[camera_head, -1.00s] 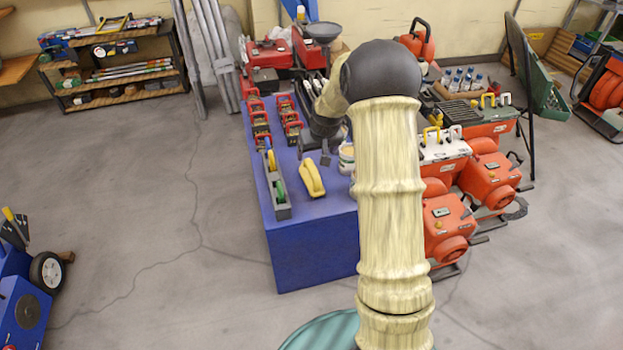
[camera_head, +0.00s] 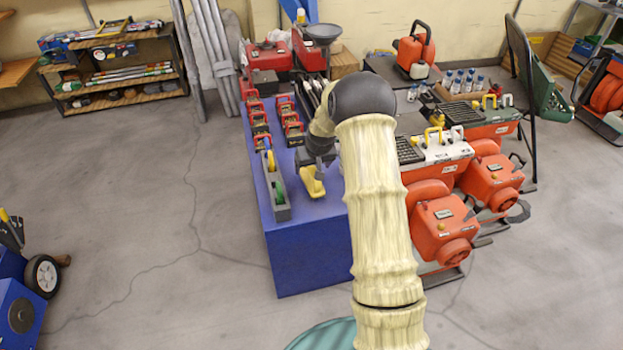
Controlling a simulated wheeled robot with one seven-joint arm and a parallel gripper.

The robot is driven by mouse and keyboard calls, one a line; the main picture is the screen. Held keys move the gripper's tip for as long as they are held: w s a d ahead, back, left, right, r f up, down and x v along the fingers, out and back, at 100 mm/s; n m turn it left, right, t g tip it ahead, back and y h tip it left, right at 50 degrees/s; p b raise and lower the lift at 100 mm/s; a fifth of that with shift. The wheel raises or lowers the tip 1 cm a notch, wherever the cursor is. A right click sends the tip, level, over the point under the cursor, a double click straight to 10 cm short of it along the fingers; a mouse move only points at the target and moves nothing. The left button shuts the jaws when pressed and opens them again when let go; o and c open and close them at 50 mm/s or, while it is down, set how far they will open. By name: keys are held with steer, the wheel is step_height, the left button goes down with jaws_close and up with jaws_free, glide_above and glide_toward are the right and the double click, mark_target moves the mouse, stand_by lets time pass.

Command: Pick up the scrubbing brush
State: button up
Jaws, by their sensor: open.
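The scrubbing brush appears to be the yellow object (camera_head: 312,186) on the blue table, near its front edge; its upper part is hidden behind my gripper. My gripper (camera_head: 318,170) is open and sits right at the brush's far end, above it or around it. I cannot tell whether the fingers touch it.
The blue table (camera_head: 308,240) holds a grey tray (camera_head: 276,188) with rolls left of the brush, and several red-handled items (camera_head: 293,132) behind. Orange machines (camera_head: 442,222) stand at the right.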

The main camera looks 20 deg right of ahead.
steer(key=b+x, duration=0.1)
steer(key=x, duration=0.4)
steer(key=shift+b, duration=0.4)
steer(key=shift+s, duration=0.1)
steer(key=c, duration=1.1)
step_height(320, 180, up, 10)
steer(key=p, duration=0.3)
